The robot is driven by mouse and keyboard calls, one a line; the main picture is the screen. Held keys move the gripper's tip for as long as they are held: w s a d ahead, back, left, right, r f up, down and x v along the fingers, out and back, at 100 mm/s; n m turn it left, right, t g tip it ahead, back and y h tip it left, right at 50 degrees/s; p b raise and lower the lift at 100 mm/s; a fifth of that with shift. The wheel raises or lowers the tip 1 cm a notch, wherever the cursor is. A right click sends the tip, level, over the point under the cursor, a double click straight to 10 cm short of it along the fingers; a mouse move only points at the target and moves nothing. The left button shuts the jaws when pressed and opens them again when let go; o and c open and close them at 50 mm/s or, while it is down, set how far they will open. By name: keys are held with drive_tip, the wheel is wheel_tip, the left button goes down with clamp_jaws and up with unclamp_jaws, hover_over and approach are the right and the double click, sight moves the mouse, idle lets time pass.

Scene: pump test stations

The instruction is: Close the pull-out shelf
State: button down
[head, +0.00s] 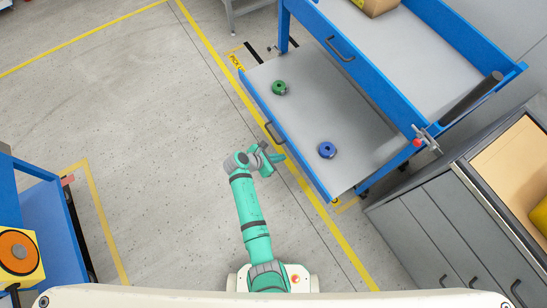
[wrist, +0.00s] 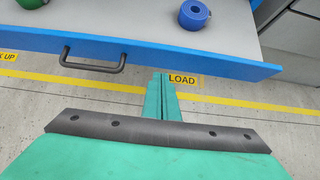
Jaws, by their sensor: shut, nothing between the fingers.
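The pull-out shelf (head: 316,113) is a grey tray with a blue front, extended out from under the blue workbench. Its dark handle (head: 273,131) is on the blue front; the handle also shows in the wrist view (wrist: 93,66). A green round part (head: 279,88) and a blue round part (head: 327,150) sit on the shelf. My gripper (head: 278,157) is beside the blue front, to the right of the handle and apart from it. In the wrist view its teal fingers (wrist: 161,82) are together and empty, just in front of the shelf's blue front.
The blue workbench (head: 405,50) stands above the shelf, with a brown box (head: 375,5) on top. A grey cabinet (head: 440,235) stands at the lower right, close to the shelf's end. Yellow floor lines (head: 215,50) run along the shelf.

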drive_tip(key=shift+w+d+f, duration=0.2)
drive_tip(key=shift+w+d, duration=0.5)
drive_tip(key=shift+d, duration=0.35)
drive_tip(key=shift+w+d+f, duration=0.2)
drive_tip(key=shift+w+d, duration=0.45)
drive_tip(key=shift+d, duration=0.35)
drive_tip(key=shift+w, duration=0.1)
